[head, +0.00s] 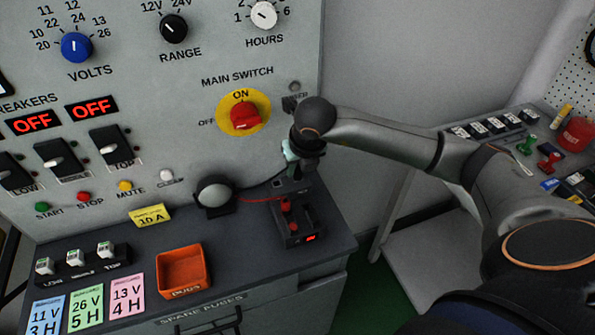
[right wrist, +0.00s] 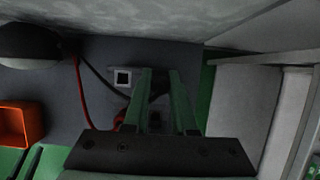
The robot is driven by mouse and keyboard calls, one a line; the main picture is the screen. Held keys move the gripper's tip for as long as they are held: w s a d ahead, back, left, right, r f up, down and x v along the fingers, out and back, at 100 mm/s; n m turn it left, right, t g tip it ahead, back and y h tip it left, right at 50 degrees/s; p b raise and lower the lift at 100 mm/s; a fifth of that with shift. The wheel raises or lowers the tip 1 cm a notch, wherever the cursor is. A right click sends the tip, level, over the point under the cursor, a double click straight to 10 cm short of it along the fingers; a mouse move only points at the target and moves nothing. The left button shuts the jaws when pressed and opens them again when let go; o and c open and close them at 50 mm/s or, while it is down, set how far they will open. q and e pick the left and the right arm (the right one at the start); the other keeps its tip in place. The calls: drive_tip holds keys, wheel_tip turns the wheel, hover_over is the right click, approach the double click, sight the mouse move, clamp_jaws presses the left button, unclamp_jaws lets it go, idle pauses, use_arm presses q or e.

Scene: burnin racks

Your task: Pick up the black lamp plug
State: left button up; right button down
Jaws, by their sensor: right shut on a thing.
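The black lamp plug (right wrist: 157,84) shows as a dark shape between the green fingers in the right wrist view, mostly hidden by them. My right gripper (right wrist: 160,78) is shut on it. In the head view this gripper (head: 291,155) points down above the back right of the bench, partly covered by my own arm. The round lamp (head: 214,191) with a pale face stands on the bench to its left. A black cable (right wrist: 98,76) runs from the lamp side toward the plug. My left gripper is not in view.
A black tester (head: 298,227) with red parts and a red lead sits just below the gripper. A white-framed square socket (right wrist: 122,78) is beside the fingers. An orange bin (head: 183,292) stands front left. The switch panel (head: 180,130) rises behind the bench.

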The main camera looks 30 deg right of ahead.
drive_tip(key=shift+r, duration=0.15)
drive_tip(key=shift+r, duration=0.25)
wheel_tip(320, 180, up, 2)
drive_tip(key=shift+w+r+b, duration=0.1)
drive_tip(key=shift+r+b, duration=0.05)
drive_tip(key=shift+b, duration=0.5)
drive_tip(key=s+a+r+b, duration=0.1)
drive_tip(key=s+r+b, duration=0.1)
drive_tip(key=s+r, duration=0.8)
drive_tip(key=s, duration=0.4)
drive_tip(key=shift+a, duration=0.3)
drive_tip(key=shift+w+a+r+b+x, duration=0.2)
drive_tip(key=shift+w+b+x, duration=0.4)
drive_tip(key=shift+x, duration=1.85)
drive_tip(key=shift+w+a+r+b+x, duration=0.15)
drive_tip(key=shift+b+x, duration=0.8)
drive_tip(key=shift+x, duration=1.55)
drive_tip(key=shift+w+a+r+b+x, duration=0.1)
drive_tip(key=shift+w+a+b+x, duration=0.45)
drive_tip(key=shift+x, duration=1.9)
drive_tip(key=shift+s+d, duration=0.15)
drive_tip(key=shift+d, duration=0.15)
